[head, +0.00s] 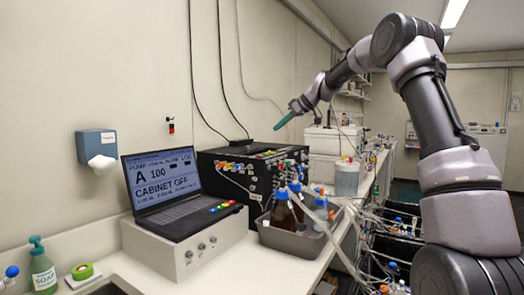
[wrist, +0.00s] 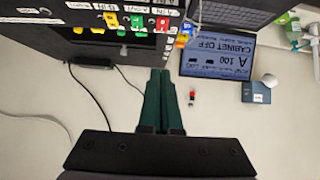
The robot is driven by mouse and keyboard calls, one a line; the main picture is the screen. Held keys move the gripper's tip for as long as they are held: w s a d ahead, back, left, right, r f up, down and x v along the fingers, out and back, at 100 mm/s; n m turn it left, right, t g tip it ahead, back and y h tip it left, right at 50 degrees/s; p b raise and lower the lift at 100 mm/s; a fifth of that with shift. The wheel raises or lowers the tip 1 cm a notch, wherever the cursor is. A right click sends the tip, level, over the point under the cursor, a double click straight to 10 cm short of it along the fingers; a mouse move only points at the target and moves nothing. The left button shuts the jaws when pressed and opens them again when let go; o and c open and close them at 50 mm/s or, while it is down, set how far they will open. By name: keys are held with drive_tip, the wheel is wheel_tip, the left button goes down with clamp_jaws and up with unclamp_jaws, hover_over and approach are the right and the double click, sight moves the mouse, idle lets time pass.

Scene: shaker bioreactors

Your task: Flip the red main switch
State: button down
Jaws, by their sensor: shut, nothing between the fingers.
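A small red and black switch (head: 171,126) is mounted on the wall above and left of the black cabinet, between the blue dispenser and the hanging cables. It also shows in the wrist view (wrist: 192,97), just right of my fingers; its lever position is too small to tell. My gripper (head: 283,122) has teal fingers, shut and empty, held in the air above the black cabinet (head: 207,163) and well right of the switch. In the wrist view my closed fingers (wrist: 161,73) point toward the cabinet's edge. The laptop screen (head: 163,177) reads "CABINET OFF".
A blue dispenser (head: 96,144) hangs on the wall left of the switch. Dark cables (head: 221,70) run down the wall between the switch and my gripper. Bottles stand in a grey tray (head: 290,239) in front of the cabinet. The wall around the switch is bare.

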hover_over(261, 156)
drive_tip(key=f, duration=0.4)
drive_tip(key=d+f, duration=0.1)
drive_tip(key=f, duration=0.1)
drive_tip(key=shift+w, duration=0.1)
drive_tip(key=f, duration=0.3)
drive_tip(key=shift+w+a+f, duration=0.1)
drive_tip(key=shift+w+a, duration=0.1)
drive_tip(key=shift+a, duration=0.05)
drive_tip(key=shift+f, duration=0.45)
drive_tip(key=shift+w+a+f, duration=0.1)
drive_tip(key=shift+f, duration=0.15)
drive_tip(key=shift+a, duration=0.1)
